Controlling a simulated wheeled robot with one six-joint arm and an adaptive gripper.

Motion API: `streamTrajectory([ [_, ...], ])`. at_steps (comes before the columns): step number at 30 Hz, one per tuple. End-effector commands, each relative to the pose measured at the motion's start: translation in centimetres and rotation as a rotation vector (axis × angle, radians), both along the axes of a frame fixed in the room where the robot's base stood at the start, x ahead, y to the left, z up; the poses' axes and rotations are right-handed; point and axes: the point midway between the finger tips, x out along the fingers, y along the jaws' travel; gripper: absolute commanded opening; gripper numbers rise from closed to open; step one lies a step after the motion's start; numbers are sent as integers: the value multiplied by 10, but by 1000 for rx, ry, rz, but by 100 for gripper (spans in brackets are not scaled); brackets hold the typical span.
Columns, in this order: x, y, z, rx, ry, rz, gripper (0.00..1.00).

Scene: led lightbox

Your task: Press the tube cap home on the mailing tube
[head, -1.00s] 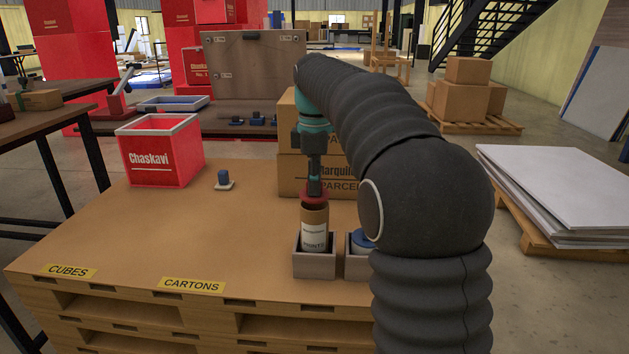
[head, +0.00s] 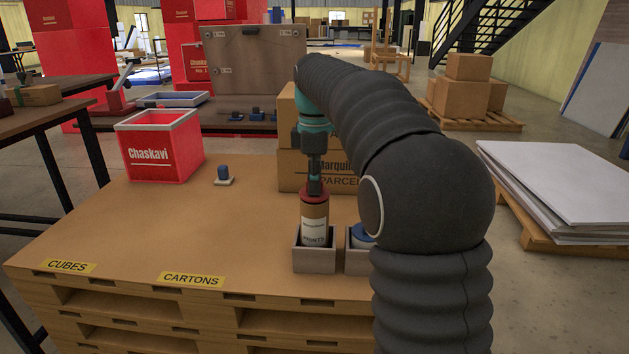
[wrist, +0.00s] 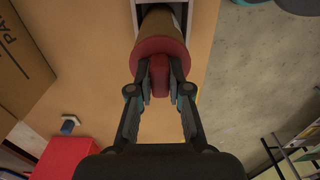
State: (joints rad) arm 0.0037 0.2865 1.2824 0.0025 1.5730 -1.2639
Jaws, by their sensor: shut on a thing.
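The mailing tube (head: 315,222) is brown with a white label and stands upright in a grey open-topped holder (head: 314,262) on the pallet. The red tube cap (head: 314,193) is on the tube's top end, and no clear gap shows between them in the head view. My gripper (head: 315,183) points down from above and is shut on the cap's raised red grip. In the wrist view my gripper (wrist: 160,88) has a finger on each side of that grip, and the cap's round flange (wrist: 158,48) covers the tube's end. The cap's underside is hidden.
A second grey holder (head: 358,262) with a blue-topped thing (head: 362,237) stands just right, partly behind my arm. Cardboard cartons (head: 300,170) stand behind the tube. A red crate (head: 160,148) and a small blue-knobbed piece (head: 223,175) are left. The pallet's front left is clear.

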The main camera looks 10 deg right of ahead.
Motion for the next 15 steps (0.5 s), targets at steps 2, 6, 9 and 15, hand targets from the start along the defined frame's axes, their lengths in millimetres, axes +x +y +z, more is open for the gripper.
streamTrajectory([
  [2, 0, 0, -2, 0, 0, 0, 0],
  [6, 0, 0, -5, 0, 0, 0, 0],
  [9, 0, 0, -7, 0, 0, 0, 0],
  [15, 0, 0, -8, 0, 0, 0, 42],
])
